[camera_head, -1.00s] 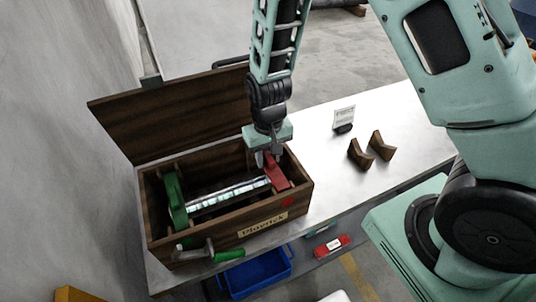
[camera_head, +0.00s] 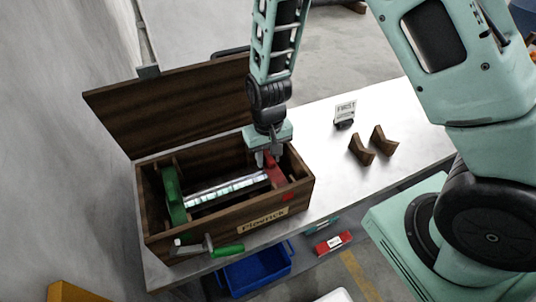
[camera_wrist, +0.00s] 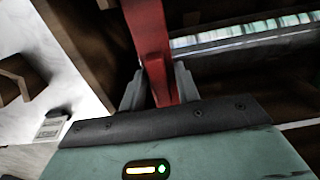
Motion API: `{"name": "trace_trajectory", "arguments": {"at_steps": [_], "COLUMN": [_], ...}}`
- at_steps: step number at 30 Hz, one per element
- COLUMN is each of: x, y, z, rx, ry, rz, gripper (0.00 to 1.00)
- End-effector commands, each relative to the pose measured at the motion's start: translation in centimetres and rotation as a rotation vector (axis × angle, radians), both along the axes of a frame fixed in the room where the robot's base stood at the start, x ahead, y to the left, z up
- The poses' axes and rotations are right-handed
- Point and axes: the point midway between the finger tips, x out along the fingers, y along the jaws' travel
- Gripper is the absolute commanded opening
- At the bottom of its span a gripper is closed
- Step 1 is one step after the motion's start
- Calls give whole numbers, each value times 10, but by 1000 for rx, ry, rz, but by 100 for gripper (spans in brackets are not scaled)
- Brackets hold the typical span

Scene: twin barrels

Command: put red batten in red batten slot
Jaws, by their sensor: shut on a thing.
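The red batten (camera_head: 274,171) is inside the right end of the open wooden box (camera_head: 225,222), at the right end of a shiny ribbed cylinder (camera_head: 228,190). My gripper (camera_head: 266,160) is shut on the batten from above. In the wrist view the red batten (camera_wrist: 150,45) stands between the two grey fingers of my gripper (camera_wrist: 160,92). A red mark (camera_head: 288,197) is on the box's front wall near the batten. The slot is hidden, and I cannot tell how deep the batten sits.
A green batten (camera_head: 173,195) stands at the box's left end. The raised lid (camera_head: 165,107) is behind. Two brown V-blocks (camera_head: 361,149) and a small sign (camera_head: 345,112) are on the table right of the box.

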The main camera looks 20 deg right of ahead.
Motion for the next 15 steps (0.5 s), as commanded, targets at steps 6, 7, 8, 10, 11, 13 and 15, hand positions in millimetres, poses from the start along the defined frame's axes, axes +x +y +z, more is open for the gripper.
{"name": "trace_trajectory", "arguments": {"at_steps": [6,7,8,10,11,13,15], "x": [0,0,0,0,0,0,0], "y": [0,0,0,0,0,0,0], "z": [-3,-3,-3,-3,-3,-3,-3], "rx": [0,0,0,0,0,0,0], "ry": [0,0,0,0,0,0,0], "rz": [0,0,0,0,0,0,0], "gripper": [49,57,57,57,57,57,57]}}
